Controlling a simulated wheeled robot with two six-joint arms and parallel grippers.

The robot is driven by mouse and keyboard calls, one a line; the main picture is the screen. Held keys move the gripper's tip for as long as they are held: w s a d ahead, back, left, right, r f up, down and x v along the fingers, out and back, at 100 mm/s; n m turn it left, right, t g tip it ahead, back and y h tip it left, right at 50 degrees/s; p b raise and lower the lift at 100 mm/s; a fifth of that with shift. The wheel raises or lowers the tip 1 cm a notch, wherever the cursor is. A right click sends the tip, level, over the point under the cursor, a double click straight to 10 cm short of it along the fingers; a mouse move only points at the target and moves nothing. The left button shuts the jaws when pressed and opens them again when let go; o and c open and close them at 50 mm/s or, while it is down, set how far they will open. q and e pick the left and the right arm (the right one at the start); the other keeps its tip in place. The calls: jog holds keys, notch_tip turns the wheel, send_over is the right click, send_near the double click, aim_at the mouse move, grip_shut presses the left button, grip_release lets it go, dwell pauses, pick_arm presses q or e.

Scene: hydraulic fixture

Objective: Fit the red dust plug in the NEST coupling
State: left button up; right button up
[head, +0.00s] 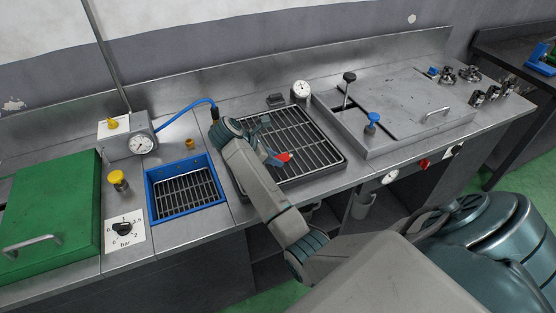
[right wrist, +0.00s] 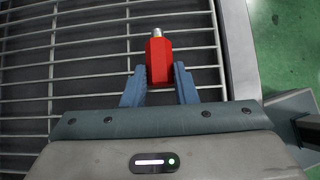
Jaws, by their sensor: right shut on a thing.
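The red dust plug (right wrist: 158,58) is a red block with a short metallic stub at its far end. My right gripper (right wrist: 160,72) is shut on it, with one blue finger on each side. I cannot read any NEST label. Several metal couplings (head: 470,74) stand at the far right of the bench; I cannot tell whether one of them is the NEST coupling. My left gripper is in neither view.
The grate (head: 335,160) lies in a metal frame. A raised steel plate (head: 405,105) with a handle and a blue knob (head: 373,119) is to its right. A blue-rimmed tray (head: 150,205), a gauge box (head: 140,143) with a blue hose, and a green lid (head: 60,200) are left.

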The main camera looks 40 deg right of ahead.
jog(key=shift+r+p, duration=0.5)
dwell(0.5)
jog(key=shift+r+p, duration=2.4)
jog(key=shift+r, duration=0.05)
